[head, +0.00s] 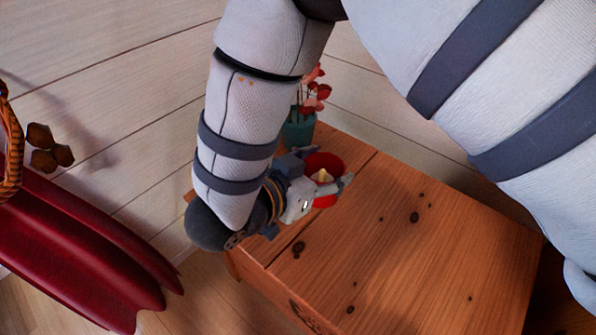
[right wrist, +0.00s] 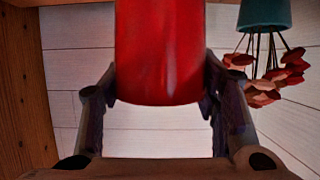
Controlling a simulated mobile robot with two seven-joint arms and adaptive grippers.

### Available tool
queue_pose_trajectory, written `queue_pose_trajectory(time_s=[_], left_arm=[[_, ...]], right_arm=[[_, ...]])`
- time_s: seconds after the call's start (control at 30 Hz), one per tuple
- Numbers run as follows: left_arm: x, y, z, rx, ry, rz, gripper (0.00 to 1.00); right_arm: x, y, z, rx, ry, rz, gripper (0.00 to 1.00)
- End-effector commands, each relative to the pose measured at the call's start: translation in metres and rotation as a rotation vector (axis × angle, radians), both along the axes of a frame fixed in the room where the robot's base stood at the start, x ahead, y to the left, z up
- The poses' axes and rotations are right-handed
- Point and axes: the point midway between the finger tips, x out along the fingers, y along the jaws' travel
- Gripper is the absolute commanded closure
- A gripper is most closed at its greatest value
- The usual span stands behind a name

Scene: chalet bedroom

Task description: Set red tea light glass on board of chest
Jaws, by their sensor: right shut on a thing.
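The red tea light glass (head: 327,198) has a pale candle inside and is upright over the left part of the chest's wooden board (head: 390,250). My right gripper (head: 325,169) is shut around its sides. In the right wrist view the red glass (right wrist: 160,55) fills the space between the two fingers (right wrist: 158,95). I cannot tell whether its bottom touches the board. My left gripper is not in view.
A teal pot with red flowers (head: 299,130) stands at the board's back corner, close behind my gripper. It also appears in the right wrist view (right wrist: 265,14), upside down. A dark red draped piece (head: 75,240) lies at left. The board's middle and front are clear.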

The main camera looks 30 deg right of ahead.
Motion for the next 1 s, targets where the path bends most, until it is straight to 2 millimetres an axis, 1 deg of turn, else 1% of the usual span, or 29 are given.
queue_pose_trajectory(time_s=[0.03, 0.17, 0.2, 0.3, 0.4, 0.63, 0.73, 0.8, 1.0], left_arm=[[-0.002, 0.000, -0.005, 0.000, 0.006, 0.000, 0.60], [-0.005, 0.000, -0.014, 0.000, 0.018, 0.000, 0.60], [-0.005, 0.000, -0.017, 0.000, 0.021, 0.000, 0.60], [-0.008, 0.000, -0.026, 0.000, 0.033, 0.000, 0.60], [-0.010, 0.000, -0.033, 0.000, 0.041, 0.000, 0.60], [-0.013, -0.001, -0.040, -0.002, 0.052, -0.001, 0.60], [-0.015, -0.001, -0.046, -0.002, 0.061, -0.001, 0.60], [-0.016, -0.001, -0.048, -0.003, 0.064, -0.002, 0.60], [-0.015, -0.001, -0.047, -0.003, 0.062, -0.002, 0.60]], right_arm=[[0.011, -0.002, -0.008, 0.000, -0.001, -0.002, 0.77], [0.041, -0.009, -0.024, 0.000, 0.000, -0.002, 0.77], [0.051, -0.011, -0.028, -0.001, 0.000, -0.002, 0.77], [0.067, -0.014, -0.052, -0.001, 0.003, -0.001, 0.77], [0.082, -0.017, -0.067, -0.002, 0.002, 0.000, 0.77], [0.098, -0.020, -0.084, -0.001, 0.000, 0.001, 0.77], [0.098, -0.020, -0.104, -0.003, 0.004, 0.001, 0.77], [0.098, -0.020, -0.114, -0.003, 0.003, 0.002, 0.77], [0.098, -0.020, -0.111, -0.001, -0.002, 0.001, 0.77]])
